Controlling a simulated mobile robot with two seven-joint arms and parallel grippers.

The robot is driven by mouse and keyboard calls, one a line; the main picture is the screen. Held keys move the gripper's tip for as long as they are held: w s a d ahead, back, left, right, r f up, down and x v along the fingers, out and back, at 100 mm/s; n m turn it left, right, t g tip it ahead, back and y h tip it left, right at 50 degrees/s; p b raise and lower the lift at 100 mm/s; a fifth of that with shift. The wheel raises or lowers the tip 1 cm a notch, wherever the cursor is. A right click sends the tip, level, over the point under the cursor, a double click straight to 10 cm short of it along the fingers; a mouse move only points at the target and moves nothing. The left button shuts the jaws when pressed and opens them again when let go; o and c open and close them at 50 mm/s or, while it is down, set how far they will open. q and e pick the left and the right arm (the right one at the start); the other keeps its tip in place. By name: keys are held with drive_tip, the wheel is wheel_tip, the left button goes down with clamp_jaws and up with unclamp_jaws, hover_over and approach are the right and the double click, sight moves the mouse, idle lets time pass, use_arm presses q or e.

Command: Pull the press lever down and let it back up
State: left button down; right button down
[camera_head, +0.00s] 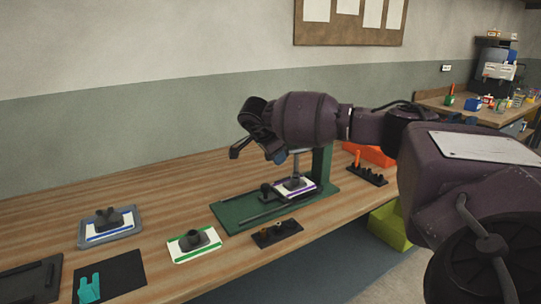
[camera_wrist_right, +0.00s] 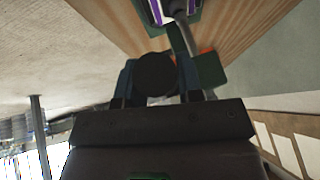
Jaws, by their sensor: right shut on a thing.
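The green press (camera_head: 321,163) stands on the wooden bench, with its base plate (camera_head: 240,214) reaching forward to the left. A white plate with purple edges (camera_head: 308,187) and a dark piece on it sits under the press's grey ram. My right gripper (camera_head: 272,150) is above the press, in front of its upper part. In the right wrist view, its fingers (camera_wrist_right: 158,82) are shut on the dark round knob of the press lever (camera_wrist_right: 156,70). The lever's arm is mostly hidden behind my gripper in the head view. My left gripper is not in view.
On the bench are a grey-blue tray (camera_head: 82,241), a green-striped plate (camera_head: 178,257), a small dark block holder (camera_head: 262,242), a black mat (camera_head: 125,273) with a teal piece, and a dark rack (camera_head: 373,177). An orange bin (camera_head: 377,156) stands behind. A yellow-green bin (camera_head: 384,231) is below.

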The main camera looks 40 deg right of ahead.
drive_tip(key=shift+s+a+f+h+b, duration=0.1)
drive_tip(key=shift+f+h+b, duration=0.1)
drive_tip(key=shift+f, duration=0.35)
drive_tip(key=shift+a+f+h+b, duration=0.1)
drive_tip(key=shift+f+h, duration=0.1)
drive_tip(key=shift+f, duration=0.35)
drive_tip(key=shift+a+f, duration=0.1)
drive_tip(key=shift+f, duration=0.05)
drive_tip(key=c, duration=0.8)
unclamp_jaws()
drive_tip(key=shift+a+r, duration=0.1)
drive_tip(key=shift+r, duration=0.5)
drive_tip(key=p+v, duration=0.1)
drive_tip(key=v, duration=0.9)
drive_tip(key=shift+a+r, duration=0.2)
